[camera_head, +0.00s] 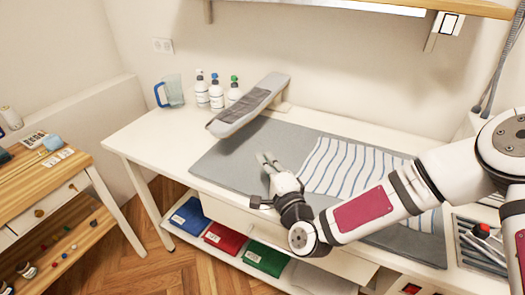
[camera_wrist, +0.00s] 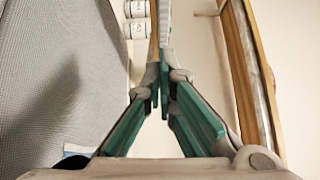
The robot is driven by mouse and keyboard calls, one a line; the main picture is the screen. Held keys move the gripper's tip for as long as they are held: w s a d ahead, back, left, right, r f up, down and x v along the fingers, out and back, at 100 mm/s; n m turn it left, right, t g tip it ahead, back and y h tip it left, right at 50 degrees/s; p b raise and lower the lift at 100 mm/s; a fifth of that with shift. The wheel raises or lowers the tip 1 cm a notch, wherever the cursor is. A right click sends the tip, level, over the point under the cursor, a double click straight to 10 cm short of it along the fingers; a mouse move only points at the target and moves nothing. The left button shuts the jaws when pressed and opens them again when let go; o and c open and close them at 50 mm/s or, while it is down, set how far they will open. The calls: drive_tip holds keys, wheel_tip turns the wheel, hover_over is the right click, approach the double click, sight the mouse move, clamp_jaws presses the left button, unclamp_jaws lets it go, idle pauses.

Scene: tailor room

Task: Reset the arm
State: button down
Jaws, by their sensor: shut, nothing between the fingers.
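My gripper (camera_head: 268,160) is over the grey mat (camera_head: 222,155) on the white table, left of the striped cloth (camera_head: 345,168). In the wrist view my gripper (camera_wrist: 160,95) shows its green-padded fingers closed together with nothing between them. My arm reaches in from the right side of the head view, bent low over the table's front edge. I cannot tell the exact height of the fingertips above the mat.
A small sleeve board (camera_head: 250,105) stands behind my gripper. Several bottles (camera_head: 216,93) and a clear jug (camera_head: 172,90) stand at the back left. Folded blue (camera_head: 190,216), red (camera_head: 225,237) and green (camera_head: 265,257) cloths lie on the lower shelf. A wooden table (camera_head: 40,180) is at the left.

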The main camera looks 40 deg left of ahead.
drive_tip(key=shift+v, duration=1.1)
drive_tip(key=shift+s, duration=0.15)
